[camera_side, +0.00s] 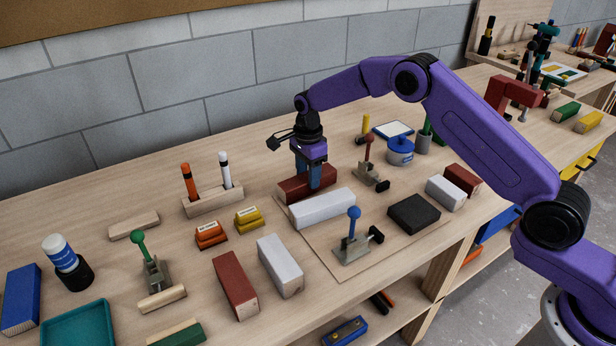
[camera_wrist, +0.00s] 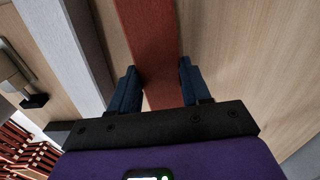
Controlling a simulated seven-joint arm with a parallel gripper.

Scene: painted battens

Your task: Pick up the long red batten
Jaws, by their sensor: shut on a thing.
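A long red batten (camera_side: 292,190) lies level behind the long white batten (camera_side: 322,208), at the back left edge of a thin board. My gripper (camera_side: 309,178) points down over it, with its blue fingers on either side of its middle. In the wrist view the red batten (camera_wrist: 150,35) runs between the two fingers of my gripper (camera_wrist: 160,82), and the jaws are shut on it. The white batten (camera_wrist: 62,45) runs beside it with a gap. Whether the red batten touches the surface beneath, I cannot tell.
The board also carries a blue-knobbed clamp (camera_side: 352,240), a red-knobbed clamp (camera_side: 370,172) and a black block (camera_side: 414,214). Another red batten (camera_side: 235,285) and a white one (camera_side: 279,265) lie in front. A wooden holder with markers (camera_side: 212,201) stands left.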

